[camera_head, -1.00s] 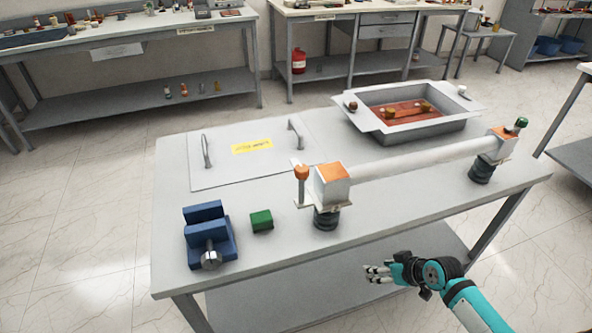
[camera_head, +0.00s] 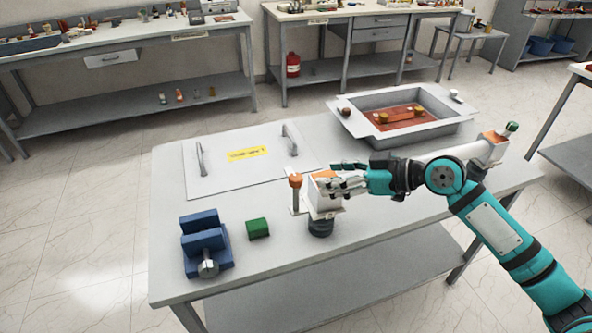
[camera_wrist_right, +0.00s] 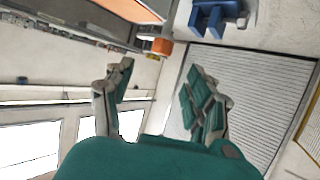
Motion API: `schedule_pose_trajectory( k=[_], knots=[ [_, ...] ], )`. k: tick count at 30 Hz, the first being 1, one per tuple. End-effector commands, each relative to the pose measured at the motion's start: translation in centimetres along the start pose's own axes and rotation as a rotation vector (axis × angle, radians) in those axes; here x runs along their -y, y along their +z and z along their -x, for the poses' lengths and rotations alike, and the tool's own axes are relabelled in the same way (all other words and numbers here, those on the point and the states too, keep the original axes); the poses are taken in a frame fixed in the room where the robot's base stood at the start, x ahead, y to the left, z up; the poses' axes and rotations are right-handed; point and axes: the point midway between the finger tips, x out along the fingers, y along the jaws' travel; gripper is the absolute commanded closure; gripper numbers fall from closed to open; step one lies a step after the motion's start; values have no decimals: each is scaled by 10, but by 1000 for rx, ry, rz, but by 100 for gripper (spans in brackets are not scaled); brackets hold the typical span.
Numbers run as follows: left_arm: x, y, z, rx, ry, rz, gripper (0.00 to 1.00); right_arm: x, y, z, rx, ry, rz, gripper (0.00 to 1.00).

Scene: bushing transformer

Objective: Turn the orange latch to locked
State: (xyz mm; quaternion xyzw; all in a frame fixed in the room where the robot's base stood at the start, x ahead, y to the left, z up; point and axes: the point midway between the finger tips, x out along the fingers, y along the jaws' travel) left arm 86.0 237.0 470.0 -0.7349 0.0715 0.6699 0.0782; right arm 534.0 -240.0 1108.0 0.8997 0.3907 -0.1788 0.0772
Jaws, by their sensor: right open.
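The orange latch (camera_head: 295,181) is an upright orange knob at the left end of the white tube assembly, beside a white end block (camera_head: 322,200) with an orange top. In the right wrist view the orange latch (camera_wrist_right: 162,46) shows just beyond the fingertips, between the two finger lines. My right gripper (camera_head: 337,179) is over the end block, to the right of the latch, and hides part of the block and tube. In the wrist view the right gripper (camera_wrist_right: 157,78) has its fingers spread, with nothing between them. My left gripper is out of view.
A blue vise (camera_head: 206,245) and a green block (camera_head: 257,228) stand left of the latch. Behind are a flat panel (camera_head: 215,180) with two handles and a grey tray (camera_head: 425,140). A green-topped knob (camera_head: 512,127) is at the tube's right end.

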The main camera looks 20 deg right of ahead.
Motion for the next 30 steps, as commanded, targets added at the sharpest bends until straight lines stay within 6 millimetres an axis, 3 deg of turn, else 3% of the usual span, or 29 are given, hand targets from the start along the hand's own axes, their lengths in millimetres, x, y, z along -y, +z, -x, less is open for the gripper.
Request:
schedule_pose_trajectory(
  k=[6, 13, 18, 27, 30],
  knots=[
    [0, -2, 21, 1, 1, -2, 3, 1, -6, -47, -4, -2, -2, 44],
    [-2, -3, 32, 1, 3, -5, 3, 0, -2, -85, -1, 0, -2, 44],
    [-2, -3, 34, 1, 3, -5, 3, 0, -1, -98, -1, 0, 0, 44],
    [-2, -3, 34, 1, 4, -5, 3, 0, 0, -100, 1, 0, 1, 44],
    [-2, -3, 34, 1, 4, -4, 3, 0, 0, -100, 1, 0, 1, 56]
  ],
)
